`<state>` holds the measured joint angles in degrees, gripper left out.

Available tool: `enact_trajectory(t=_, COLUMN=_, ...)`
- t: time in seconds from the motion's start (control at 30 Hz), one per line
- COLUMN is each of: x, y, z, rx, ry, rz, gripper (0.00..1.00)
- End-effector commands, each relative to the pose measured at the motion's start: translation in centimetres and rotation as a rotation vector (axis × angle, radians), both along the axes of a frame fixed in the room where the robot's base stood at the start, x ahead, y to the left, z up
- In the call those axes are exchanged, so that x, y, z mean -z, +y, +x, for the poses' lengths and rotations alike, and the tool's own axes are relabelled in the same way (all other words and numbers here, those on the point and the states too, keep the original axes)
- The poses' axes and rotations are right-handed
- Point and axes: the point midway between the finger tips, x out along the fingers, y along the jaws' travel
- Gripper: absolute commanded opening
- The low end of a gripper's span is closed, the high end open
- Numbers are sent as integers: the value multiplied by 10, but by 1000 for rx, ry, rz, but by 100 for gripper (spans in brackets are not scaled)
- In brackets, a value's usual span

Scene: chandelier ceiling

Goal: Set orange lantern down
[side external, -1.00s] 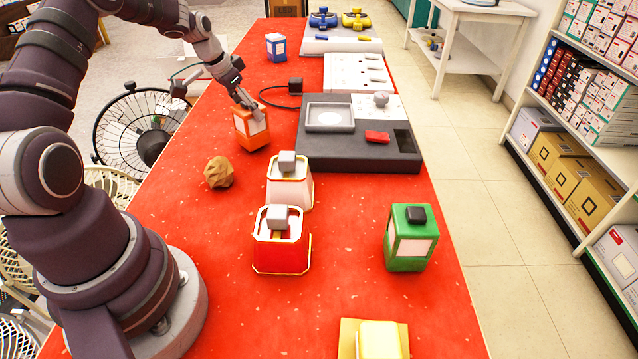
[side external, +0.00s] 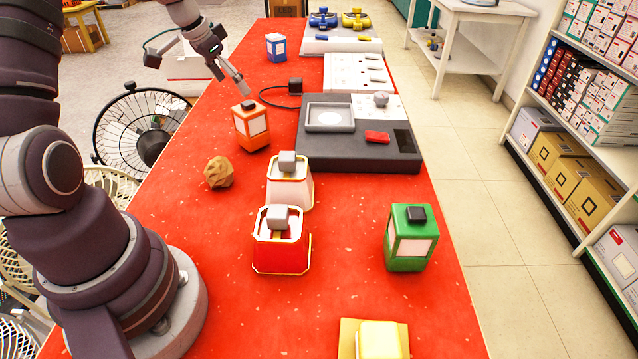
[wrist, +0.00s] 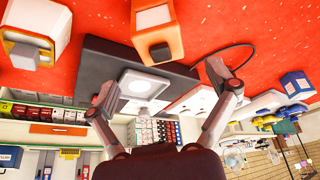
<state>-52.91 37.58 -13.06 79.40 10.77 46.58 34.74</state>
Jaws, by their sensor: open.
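The orange lantern (side external: 251,128) stands upright on the red table, left of the dark grey station. It has pale panels and a dark knob on top. In the wrist view the orange lantern (wrist: 157,30) shows near the top, beyond my fingertips. My gripper (side external: 232,84) is above the lantern and apart from it. In the wrist view my gripper (wrist: 165,80) has its two fingers spread wide, with nothing held between them.
The dark grey station (side external: 350,160) with a tray and red block stands right of the lantern. A brown lump (side external: 219,172), a white lantern (side external: 290,190), a red lantern (side external: 281,248) and a green lantern (side external: 409,238) are nearer. A blue lantern (side external: 276,47) is farther back.

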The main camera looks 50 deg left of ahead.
Motion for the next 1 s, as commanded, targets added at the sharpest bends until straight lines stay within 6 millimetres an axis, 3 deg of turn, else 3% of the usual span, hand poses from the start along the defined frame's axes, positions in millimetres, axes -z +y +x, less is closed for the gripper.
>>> enact_trajectory(t=0.1, x=-27, y=1, z=-11, rx=-2, ry=-3, rz=5, gripper=86)
enact_trajectory(t=0.33, x=-52, y=-7, z=-19, rx=6, ry=4, rz=6, gripper=86)
enact_trajectory(t=0.43, x=-67, y=-43, z=-18, rx=26, ry=21, rz=32, gripper=86)
enact_trajectory(t=0.53, x=-85, y=-100, z=-30, rx=36, ry=28, rz=69, gripper=86)
enact_trajectory(t=0.7, x=-95, y=-175, z=-82, rx=15, ry=-30, rz=79, gripper=86)
enact_trajectory(t=0.83, x=-85, y=-202, z=-117, rx=4, ry=-79, rz=34, gripper=86)
enact_trajectory(t=1.0, x=-75, y=-212, z=-134, rx=-1, ry=-98, rz=-3, gripper=86)
